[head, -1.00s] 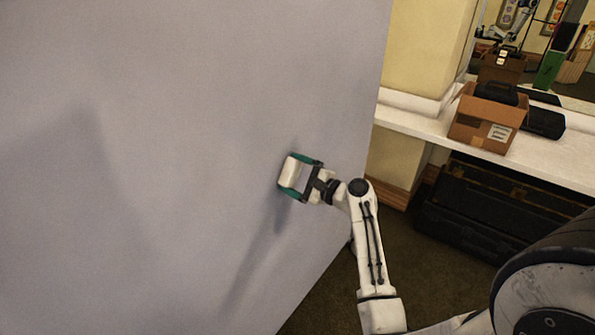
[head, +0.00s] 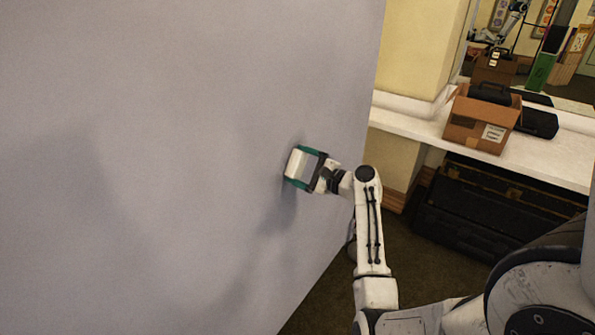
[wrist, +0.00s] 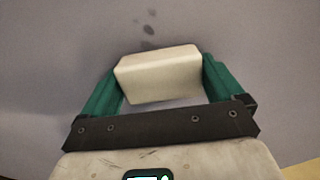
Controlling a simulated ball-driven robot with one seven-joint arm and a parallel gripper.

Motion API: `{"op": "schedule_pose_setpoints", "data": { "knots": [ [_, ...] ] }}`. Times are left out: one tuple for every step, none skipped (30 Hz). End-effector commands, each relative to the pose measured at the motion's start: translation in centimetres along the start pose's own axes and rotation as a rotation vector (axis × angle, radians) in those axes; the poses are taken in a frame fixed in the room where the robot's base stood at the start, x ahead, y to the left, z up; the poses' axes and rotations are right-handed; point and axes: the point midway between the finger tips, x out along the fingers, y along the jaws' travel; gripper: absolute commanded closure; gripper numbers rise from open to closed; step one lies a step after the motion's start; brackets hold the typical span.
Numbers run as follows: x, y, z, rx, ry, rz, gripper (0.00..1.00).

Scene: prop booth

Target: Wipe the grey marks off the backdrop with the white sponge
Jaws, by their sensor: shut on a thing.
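My gripper (head: 306,168) is shut on the white sponge (head: 296,163), with a green finger on each side of it. The sponge is at the right part of the large pale grey backdrop (head: 200,90); I cannot tell whether it touches the surface. In the wrist view the sponge (wrist: 158,74) sits between the green fingers. Small dark grey marks (wrist: 149,28) show on the backdrop just beyond the sponge in that view. I cannot make out marks in the head view, only broad soft shadows.
The backdrop's right edge is close to the right of my gripper. Beyond it a white counter (head: 415,128) carries an open cardboard box (head: 480,120) and a black case (head: 538,122). A dark trunk (head: 480,205) stands under the counter. A mirror is behind.

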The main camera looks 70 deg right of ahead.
Motion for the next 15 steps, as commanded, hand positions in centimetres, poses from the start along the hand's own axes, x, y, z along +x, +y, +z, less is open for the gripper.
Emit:
{"op": "schedule_pose_setpoints", "data": {
  "knots": [
    [0.0, -0.3, -0.5, -0.001, 0.001, -0.004, 0.3],
    [0.0, -0.5, -0.7, -0.001, 0.0, -0.004, 0.3],
    [0.0, -0.6, -0.9, 0.0, 0.0, -0.002, 0.3],
    [0.0, -0.7, -1.1, 0.0, 0.0, -0.002, 0.3],
    [0.0, -0.9, -1.3, -0.001, 0.0, -0.002, 0.3],
    [-0.1, -1.0, -1.5, -0.001, 0.0, -0.002, 0.3],
    [-0.1, -1.1, -1.7, -0.001, 0.0, -0.002, 0.3],
    [-0.1, -1.2, -1.8, 0.0, 0.0, -0.001, 0.3],
    [-0.1, -1.3, -1.9, 0.0, -0.001, 0.0, 0.3],
    [-0.1, -1.3, -1.9, 0.0, -0.001, 0.0, 0.3],
    [0.0, -1.4, -1.8, 0.0, -0.001, 0.001, 0.3],
    [0.1, -1.4, -1.8, 0.0, -0.002, 0.001, 0.3],
    [0.2, -1.4, -1.8, 0.0, -0.002, 0.001, 0.3],
    [0.2, -1.4, -1.8, 0.0, -0.002, 0.001, 0.3],
    [0.2, -1.3, -1.7, -0.001, -0.002, 0.001, 0.3]
  ]
}}
